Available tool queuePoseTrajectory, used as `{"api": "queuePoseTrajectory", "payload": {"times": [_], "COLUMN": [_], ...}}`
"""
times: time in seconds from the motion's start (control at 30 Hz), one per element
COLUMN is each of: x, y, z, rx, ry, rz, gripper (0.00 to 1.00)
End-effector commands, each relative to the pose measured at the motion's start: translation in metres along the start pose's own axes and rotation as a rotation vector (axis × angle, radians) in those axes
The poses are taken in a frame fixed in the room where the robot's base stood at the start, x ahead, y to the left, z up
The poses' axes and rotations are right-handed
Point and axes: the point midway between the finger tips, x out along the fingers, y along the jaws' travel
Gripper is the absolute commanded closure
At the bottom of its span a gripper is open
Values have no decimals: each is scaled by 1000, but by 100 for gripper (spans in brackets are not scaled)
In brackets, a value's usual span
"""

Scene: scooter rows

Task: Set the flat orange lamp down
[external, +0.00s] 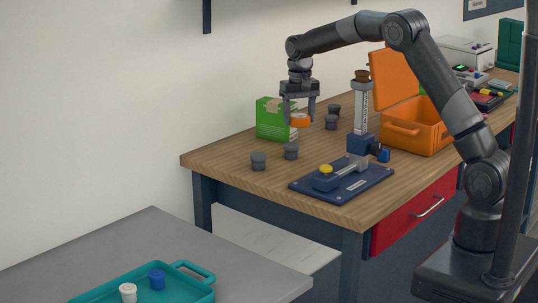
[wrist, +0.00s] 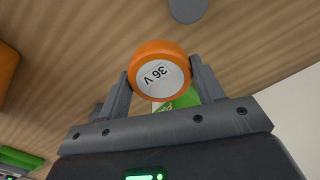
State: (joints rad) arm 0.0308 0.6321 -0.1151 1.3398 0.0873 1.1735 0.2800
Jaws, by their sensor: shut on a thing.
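The flat orange lamp (external: 300,120) is a short round disc. In the wrist view the lamp (wrist: 158,72) shows an orange rim and a white face marked "36 V". My gripper (external: 299,115) is shut on it, with one finger on each side, and points down. In the wrist view my gripper (wrist: 160,80) has both fingers against the lamp's rim. The lamp appears held above the wooden bench (external: 225,158), in front of the green box; the exact gap below it cannot be told.
A green box (external: 272,120) stands behind the lamp. Several dark round pieces, including one at the front left (external: 258,161), stand around. A blue fixture (external: 342,181) lies at the front, a grey post (external: 361,108) and open orange case (external: 425,135) to the right. Bare wood shows front left.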

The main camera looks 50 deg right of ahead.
Motion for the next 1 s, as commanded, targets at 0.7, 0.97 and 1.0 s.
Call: {"api": "queuePoseTrajectory", "payload": {"times": [0.7,0.97,1.0], "x": [-3,-2,-1], "y": [-129,-152,-153], "z": [-57,-56,-55], "rx": [-19,-44,-45], "ry": [3,4,3], "rz": [6,11,12], "gripper": [64,64,64]}}
